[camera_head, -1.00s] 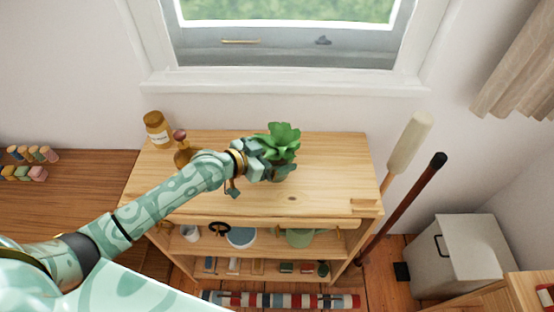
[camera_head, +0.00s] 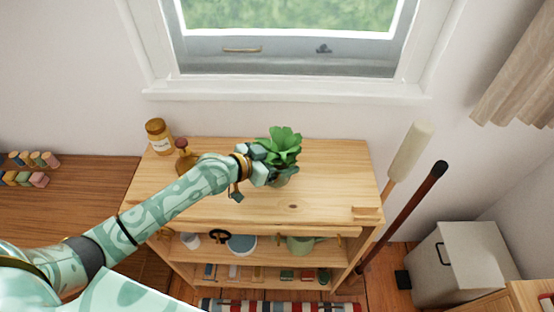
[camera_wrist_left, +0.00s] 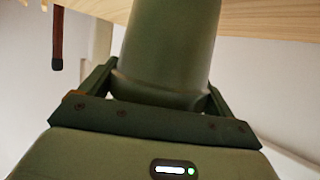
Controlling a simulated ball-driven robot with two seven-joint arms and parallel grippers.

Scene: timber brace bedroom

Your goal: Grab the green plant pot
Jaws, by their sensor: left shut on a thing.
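The green plant pot (camera_head: 281,180) holds a leafy green plant (camera_head: 283,145) and stands upright at the top of the wooden shelf unit (camera_head: 325,185). I cannot tell whether its base touches the top. My left gripper (camera_head: 266,170) reaches it from the left and is shut on it. In the left wrist view the pot (camera_wrist_left: 170,45) fills the space between the fingers (camera_wrist_left: 160,90). The gripper hides part of the pot in the head view. My right gripper is not in view.
An amber jar (camera_head: 159,137) and a small brown bottle (camera_head: 186,160) stand left of the plant, the bottle close to my arm. A window (camera_head: 285,60) is behind. Two long-handled tools (camera_head: 405,210) lean at the right. The shelf top right of the pot is clear.

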